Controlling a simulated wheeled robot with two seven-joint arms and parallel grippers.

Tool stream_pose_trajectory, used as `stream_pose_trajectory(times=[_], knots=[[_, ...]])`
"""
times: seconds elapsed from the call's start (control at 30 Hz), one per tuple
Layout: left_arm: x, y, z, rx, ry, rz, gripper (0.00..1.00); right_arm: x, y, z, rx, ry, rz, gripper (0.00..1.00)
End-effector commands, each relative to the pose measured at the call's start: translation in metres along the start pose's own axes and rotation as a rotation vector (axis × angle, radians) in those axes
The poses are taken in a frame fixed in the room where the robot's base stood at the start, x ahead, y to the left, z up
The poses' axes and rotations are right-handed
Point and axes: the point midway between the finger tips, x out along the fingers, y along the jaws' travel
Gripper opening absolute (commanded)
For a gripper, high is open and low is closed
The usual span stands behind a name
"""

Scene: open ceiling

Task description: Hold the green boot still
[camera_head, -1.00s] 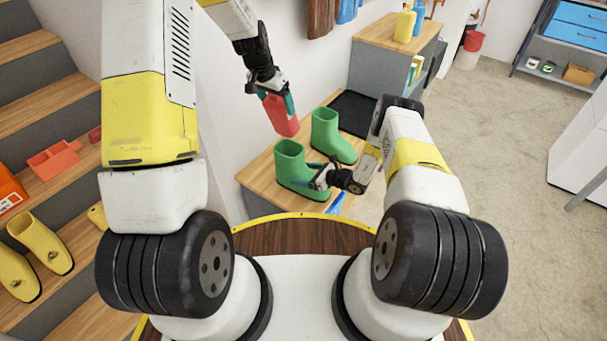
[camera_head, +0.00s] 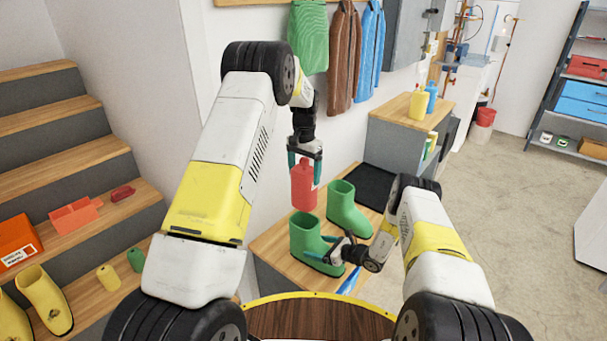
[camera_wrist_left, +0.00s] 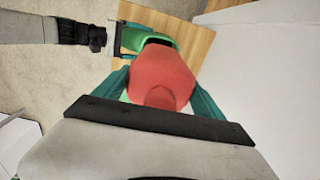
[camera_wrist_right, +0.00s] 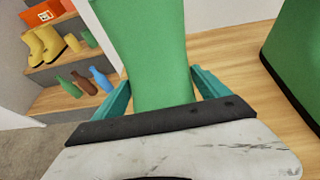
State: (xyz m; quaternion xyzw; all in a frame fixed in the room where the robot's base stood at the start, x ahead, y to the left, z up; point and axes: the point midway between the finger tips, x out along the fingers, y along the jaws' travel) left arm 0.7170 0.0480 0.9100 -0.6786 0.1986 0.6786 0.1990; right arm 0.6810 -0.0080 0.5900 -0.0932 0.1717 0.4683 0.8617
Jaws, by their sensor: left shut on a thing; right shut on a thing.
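Two green boots stand upright on a wooden bench top. My right gripper (camera_head: 338,252) is shut on the near green boot (camera_head: 305,236), low on it near the foot; the boot fills the middle of the right wrist view (camera_wrist_right: 148,50) between the fingers. The other green boot (camera_head: 343,207) stands behind it to the right, apart from my grippers. My left gripper (camera_head: 305,160) is shut on a red bottle (camera_head: 304,186) and holds it upright just above the near boot. The bottle's lower end is close to the boot's opening; whether they touch I cannot tell.
A black tray (camera_head: 372,187) lies at the bench's far end. A blue item (camera_head: 349,281) lies at its front edge. Stairs at left hold yellow boots (camera_head: 43,298) and a red bin (camera_head: 76,215). Coats hang on the wall. Open floor lies right.

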Motion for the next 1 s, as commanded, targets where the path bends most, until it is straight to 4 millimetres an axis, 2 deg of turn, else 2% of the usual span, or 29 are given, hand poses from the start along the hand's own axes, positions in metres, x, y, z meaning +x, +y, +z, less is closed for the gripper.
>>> stream_pose_trajectory(times=[0.27,0.8,1.0], knots=[[0.004,0.0,0.0,0.0,0.0,0.0,0.15,0.0,-0.001,0.001,0.0,-0.002,-0.001,0.22],[0.049,0.0,0.001,-0.001,0.0,0.001,0.15,0.0,-0.001,0.001,-0.001,-0.002,-0.001,0.22],[0.057,0.0,0.0,-0.001,0.001,0.0,0.15,0.0,-0.001,0.001,-0.001,-0.002,-0.001,0.22]])
